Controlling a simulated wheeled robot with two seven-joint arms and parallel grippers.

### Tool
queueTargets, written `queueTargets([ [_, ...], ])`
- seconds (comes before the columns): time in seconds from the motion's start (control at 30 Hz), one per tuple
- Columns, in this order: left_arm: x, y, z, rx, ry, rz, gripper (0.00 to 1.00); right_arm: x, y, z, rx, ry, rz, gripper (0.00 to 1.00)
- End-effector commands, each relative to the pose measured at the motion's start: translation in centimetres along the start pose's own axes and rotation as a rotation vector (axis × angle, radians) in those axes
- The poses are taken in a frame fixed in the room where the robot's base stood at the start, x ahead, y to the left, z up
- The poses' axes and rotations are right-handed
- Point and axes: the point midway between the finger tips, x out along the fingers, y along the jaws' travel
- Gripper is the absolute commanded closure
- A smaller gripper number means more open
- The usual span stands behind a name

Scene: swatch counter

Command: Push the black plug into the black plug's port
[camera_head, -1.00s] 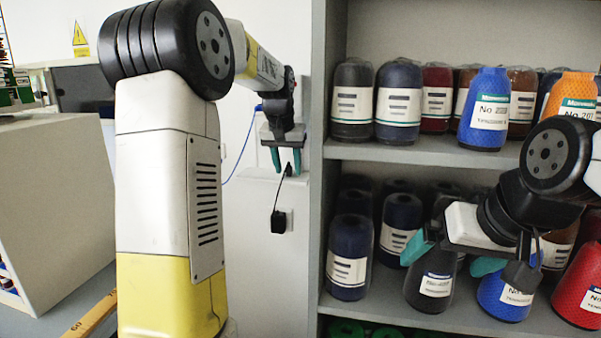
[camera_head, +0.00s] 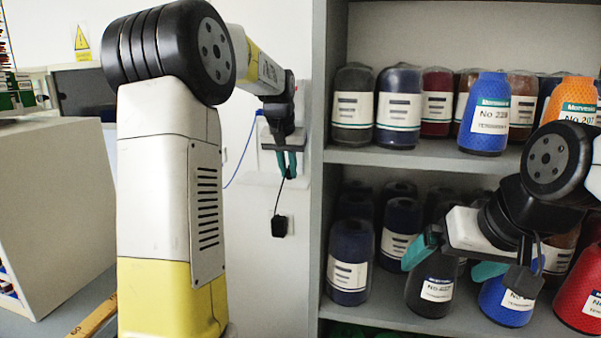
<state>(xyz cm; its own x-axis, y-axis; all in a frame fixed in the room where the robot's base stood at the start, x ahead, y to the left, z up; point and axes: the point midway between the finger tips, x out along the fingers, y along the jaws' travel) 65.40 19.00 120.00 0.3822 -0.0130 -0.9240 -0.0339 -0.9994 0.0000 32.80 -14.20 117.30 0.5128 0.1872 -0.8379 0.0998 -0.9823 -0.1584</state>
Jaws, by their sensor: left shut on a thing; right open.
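My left gripper (camera_head: 287,168) is in front of the white wall panel, left of the shelf. Its teal fingers are close together around a small dark piece, the black plug (camera_head: 289,173), mostly hidden between them. A thin black cable runs down from there to a black block (camera_head: 279,226) against the white panel. I cannot make out the black plug's port; the gripper may cover it. My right gripper (camera_head: 455,260) is open and empty in front of the lower shelf, its teal fingers spread apart.
A grey shelf unit (camera_head: 430,153) holds several labelled thread cones, including a blue one (camera_head: 486,115), close to my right gripper. A blue cable (camera_head: 240,160) hangs left of my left gripper. A grey cabinet (camera_head: 60,200) stands at the far left.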

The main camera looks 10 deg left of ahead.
Motion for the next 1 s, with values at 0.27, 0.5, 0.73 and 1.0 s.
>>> queueTargets([
  [0.27,-2.3,0.0,-1.0,0.000,0.003,0.000,1.00,0.0,0.0,0.0,0.000,0.000,0.000,0.00],
  [0.5,-4.6,0.3,1.4,0.001,0.002,0.000,1.00,0.0,0.0,0.0,0.000,0.000,0.000,0.00],
  [0.73,-7.2,1.0,6.3,0.002,0.003,0.001,1.00,0.0,0.0,0.0,0.000,0.000,0.000,0.00],
  [1.0,-9.7,1.6,11.3,0.001,0.002,0.000,1.00,0.0,0.0,0.0,0.000,0.000,0.000,0.00],
])
